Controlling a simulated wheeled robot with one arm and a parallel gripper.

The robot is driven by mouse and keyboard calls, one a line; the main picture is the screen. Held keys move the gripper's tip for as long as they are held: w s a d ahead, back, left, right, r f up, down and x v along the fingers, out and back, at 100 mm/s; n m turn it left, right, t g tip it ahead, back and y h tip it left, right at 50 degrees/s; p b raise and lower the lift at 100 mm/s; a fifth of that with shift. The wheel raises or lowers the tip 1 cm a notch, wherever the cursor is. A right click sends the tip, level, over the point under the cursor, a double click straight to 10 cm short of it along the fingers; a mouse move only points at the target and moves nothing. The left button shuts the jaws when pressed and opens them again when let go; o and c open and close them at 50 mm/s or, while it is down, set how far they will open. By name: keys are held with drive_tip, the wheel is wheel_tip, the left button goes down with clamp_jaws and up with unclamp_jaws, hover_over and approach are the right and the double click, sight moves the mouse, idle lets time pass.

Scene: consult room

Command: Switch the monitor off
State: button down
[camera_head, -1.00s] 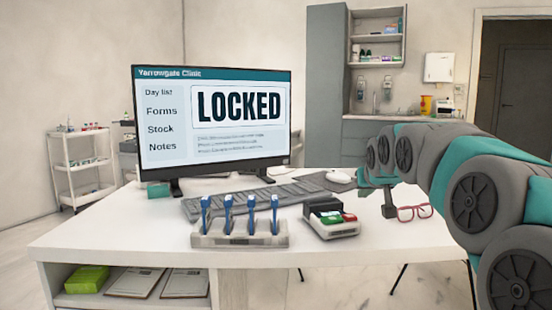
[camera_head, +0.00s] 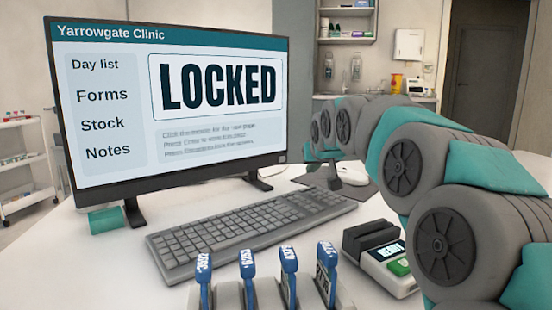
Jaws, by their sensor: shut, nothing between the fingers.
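The monitor (camera_head: 170,100) stands at the left of the desk. Its screen is lit and reads "Yarrowgate Clinic" and "LOCKED", with a side list of Day list, Forms, Stock and Notes. Its dark lower bezel (camera_head: 190,182) shows, with a small lighter spot at the right end. My gripper (camera_head: 306,160) is just to the right of the monitor's lower right corner, above the desk. It looks small and partly merges with my arm; its fingers are shut and empty. I cannot tell whether it touches the monitor.
A keyboard (camera_head: 245,230) lies before the monitor. A card terminal (camera_head: 383,255) and a rack of blue-tagged items (camera_head: 290,272) stand in front. A teal block (camera_head: 103,222) sits by the monitor's left foot. White desk shows around the keyboard.

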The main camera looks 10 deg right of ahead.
sight(282, 159)
idle(0.3)
drive_tip(key=shift+w+a+p, duration=0.4)
drive_tip(key=shift+w+a, duration=0.35)
drive_tip(key=shift+w, duration=0.5)
drive_tip(key=shift+w+a+p, duration=0.35)
drive_tip(key=shift+w+a, duration=0.35)
drive_tip(key=shift+w, duration=0.55)
drive_tip(key=shift+w+a+p, duration=0.4)
drive_tip(key=shift+w+a, duration=0.35)
drive_tip(key=shift+w, duration=0.5)
drive_tip(key=shift+w+a, duration=0.1)
drive_tip(key=shift+w+a, duration=0.15)
drive_tip(key=shift+w, duration=0.1)
drive_tip(key=shift+w+a, duration=0.15)
drive_tip(key=shift+w, duration=0.15)
drive_tip(key=shift+s+d, duration=0.4)
drive_tip(key=shift+s, duration=0.25)
drive_tip(key=shift+s, duration=0.1)
